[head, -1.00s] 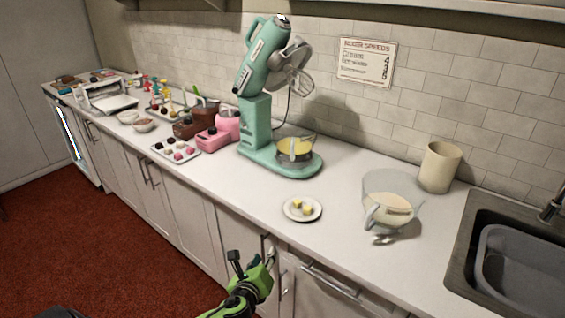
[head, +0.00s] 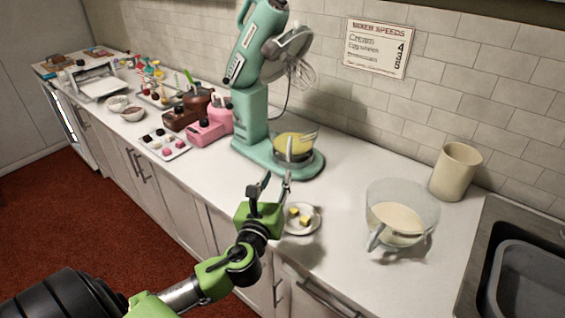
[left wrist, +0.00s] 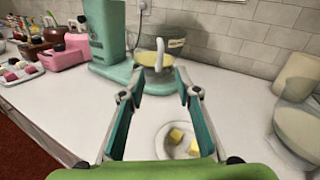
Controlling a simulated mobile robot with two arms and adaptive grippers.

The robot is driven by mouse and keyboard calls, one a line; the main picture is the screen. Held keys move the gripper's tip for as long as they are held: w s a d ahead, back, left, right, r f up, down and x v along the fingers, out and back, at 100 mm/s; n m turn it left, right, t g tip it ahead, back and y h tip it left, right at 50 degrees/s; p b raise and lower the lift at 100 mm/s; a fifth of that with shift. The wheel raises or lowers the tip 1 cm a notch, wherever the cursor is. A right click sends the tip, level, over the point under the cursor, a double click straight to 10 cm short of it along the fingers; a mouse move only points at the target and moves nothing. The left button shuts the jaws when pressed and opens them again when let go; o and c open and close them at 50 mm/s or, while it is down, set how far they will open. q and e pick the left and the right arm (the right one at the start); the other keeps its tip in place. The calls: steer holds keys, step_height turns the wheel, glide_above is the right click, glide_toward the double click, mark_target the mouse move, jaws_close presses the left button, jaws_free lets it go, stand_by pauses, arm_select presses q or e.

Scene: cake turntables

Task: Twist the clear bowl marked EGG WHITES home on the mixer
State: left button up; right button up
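The teal mixer (head: 251,120) stands on the counter with its head tilted up and the whisk raised. A clear bowl (head: 294,147) with yellow contents sits on its base; in the left wrist view this bowl (left wrist: 153,59) shows a pale handle. A second clear bowl (head: 400,212) with cream-coloured contents and a handle stands on the counter at the right. I cannot read an EGG WHITES mark on either bowl. My left gripper (head: 271,178) is open and empty, above the counter's front, short of the mixer bowl; its fingers (left wrist: 157,105) are spread. My right gripper is not in view.
A small plate (head: 315,222) with yellow cubes lies just beyond my left gripper. A beige canister (head: 455,171) and the sink (head: 500,250) are at the right. Pink and brown containers (head: 207,133) stand left of the mixer. Counter between mixer and right-hand bowl is clear.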

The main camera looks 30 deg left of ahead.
arm_select(q)
steer(key=p, duration=0.2)
glide_toward(289, 147)
steer(key=x, duration=0.9)
steer(key=shift+a, duration=0.1)
steer(key=shift+w, duration=0.15)
steer(key=shift+w+a, duration=0.15)
jaws_close()
steer(key=shift+s+a+m+t+h, duration=0.15)
steer(key=shift+a+m+t+h, duration=0.1)
steer(key=shift+a+m+h, duration=0.25)
steer(key=shift+s+a+m+t+h, duration=0.2)
steer(key=shift+a+m+t+h, duration=0.1)
steer(key=shift+h, duration=0.4)
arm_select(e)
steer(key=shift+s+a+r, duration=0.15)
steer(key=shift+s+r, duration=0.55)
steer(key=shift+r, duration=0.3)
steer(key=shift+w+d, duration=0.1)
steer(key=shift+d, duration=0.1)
